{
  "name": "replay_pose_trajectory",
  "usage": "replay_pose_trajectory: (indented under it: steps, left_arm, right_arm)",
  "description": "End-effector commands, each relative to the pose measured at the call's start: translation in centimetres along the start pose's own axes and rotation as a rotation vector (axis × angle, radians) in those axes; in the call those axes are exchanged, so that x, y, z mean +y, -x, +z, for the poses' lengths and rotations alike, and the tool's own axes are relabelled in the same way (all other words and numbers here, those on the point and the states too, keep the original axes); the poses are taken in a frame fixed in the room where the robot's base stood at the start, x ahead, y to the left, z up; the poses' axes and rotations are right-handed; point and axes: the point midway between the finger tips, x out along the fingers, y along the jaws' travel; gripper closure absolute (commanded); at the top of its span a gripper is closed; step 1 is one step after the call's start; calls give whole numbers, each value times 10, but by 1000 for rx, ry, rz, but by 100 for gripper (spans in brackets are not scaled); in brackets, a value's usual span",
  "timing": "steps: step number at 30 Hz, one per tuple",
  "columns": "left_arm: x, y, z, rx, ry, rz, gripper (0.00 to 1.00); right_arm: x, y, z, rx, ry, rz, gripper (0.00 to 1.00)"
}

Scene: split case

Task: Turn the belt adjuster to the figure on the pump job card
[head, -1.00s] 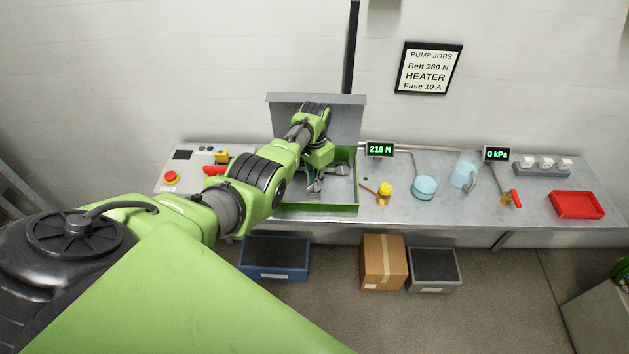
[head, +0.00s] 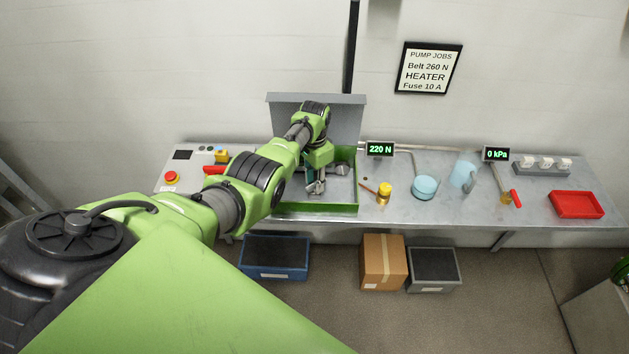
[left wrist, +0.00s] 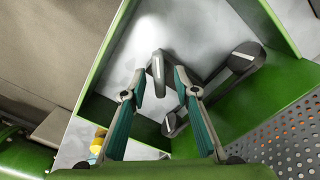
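The job card (head: 428,69) on the wall reads Belt 260 N, HEATER, Fuse 10 A. The belt readout (head: 380,149) shows 220 N. The green open case (head: 318,208) stands on the bench with its grey lid raised. My left gripper (head: 316,186) reaches down inside it. My right gripper is out of view.
The case walls (left wrist: 104,60) and a perforated grey panel (left wrist: 298,140) are close around the gripper. A yellow-topped item (head: 385,190), a blue round container (head: 424,187), a clear jug (head: 463,174) and a red tray (head: 577,205) stand to the right. A red button (head: 172,177) is at left.

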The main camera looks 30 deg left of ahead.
Motion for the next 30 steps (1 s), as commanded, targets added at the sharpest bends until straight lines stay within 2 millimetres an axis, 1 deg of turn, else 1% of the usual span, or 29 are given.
replay_pose_trajectory:
  steps: [8, 11, 14, 17, 25, 27, 30]
  left_arm:
    - [0, 0, 1, -2, 0, 1, 72]
    - [0, 4, 1, -2, 0, 1, 72]
    - [0, 13, 1, -1, 1, 0, 72]
    - [0, 25, 1, 0, 1, -2, 72]
    - [0, 81, 0, 2, -1, -2, 72]
    - [0, 94, 0, 1, 0, -1, 72]
    - [0, 107, 0, 0, 0, -1, 72]
  right_arm:
    - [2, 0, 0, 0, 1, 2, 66]
    - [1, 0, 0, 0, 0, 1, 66]
    - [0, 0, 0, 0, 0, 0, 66]
    - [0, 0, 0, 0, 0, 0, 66]
    - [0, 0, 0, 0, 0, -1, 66]
    - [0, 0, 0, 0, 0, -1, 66]
    - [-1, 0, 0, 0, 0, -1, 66]
